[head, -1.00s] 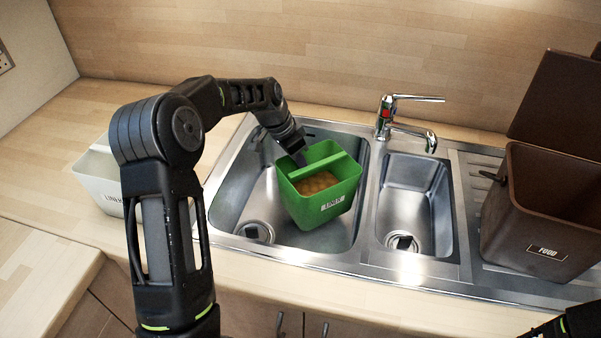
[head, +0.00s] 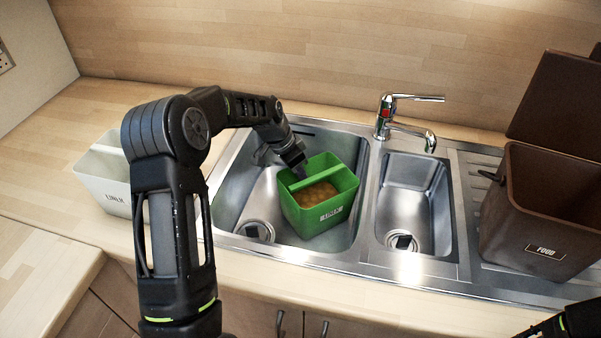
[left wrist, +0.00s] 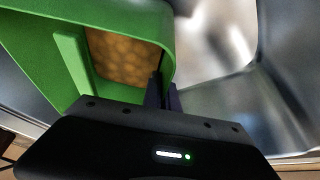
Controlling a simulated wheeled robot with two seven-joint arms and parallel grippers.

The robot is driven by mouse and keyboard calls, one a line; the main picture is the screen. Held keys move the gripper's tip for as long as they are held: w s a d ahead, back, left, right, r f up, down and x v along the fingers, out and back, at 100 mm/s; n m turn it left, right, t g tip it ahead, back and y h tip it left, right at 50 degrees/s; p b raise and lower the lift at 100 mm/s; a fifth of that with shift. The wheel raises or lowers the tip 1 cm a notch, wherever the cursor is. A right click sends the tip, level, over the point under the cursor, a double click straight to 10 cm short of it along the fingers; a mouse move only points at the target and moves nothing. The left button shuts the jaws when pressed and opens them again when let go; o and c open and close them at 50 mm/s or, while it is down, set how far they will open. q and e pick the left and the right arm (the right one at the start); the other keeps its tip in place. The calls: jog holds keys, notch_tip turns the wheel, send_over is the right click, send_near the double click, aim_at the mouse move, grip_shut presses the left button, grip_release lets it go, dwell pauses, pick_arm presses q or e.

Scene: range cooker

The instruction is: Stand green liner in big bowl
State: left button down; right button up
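The green liner (head: 325,212), with a label on its front and round tan contents inside, is in the big left bowl (head: 228,200) of the sink. It looks close to upright and slightly turned; whether its base touches the bowl floor is hidden. My left gripper (head: 301,172) reaches down to the liner's back-left rim. In the left wrist view the fingers (left wrist: 162,94) are close together with the green liner's wall (left wrist: 171,60) between them. My right gripper is not seen; only a dark part of that arm shows at the bottom right corner.
The small bowl (head: 409,185) on the right is empty. The tap (head: 385,118) stands behind the bowls. A brown food bin (head: 535,225) with its lid up stands on the drainer. A white liner (head: 104,178) stands on the left worktop, partly behind my arm.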

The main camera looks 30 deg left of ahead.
pick_arm(q)
jog(key=c, duration=1.7)
grip_release()
jog(key=b+v, duration=0.1)
jog(key=v, duration=1.1)
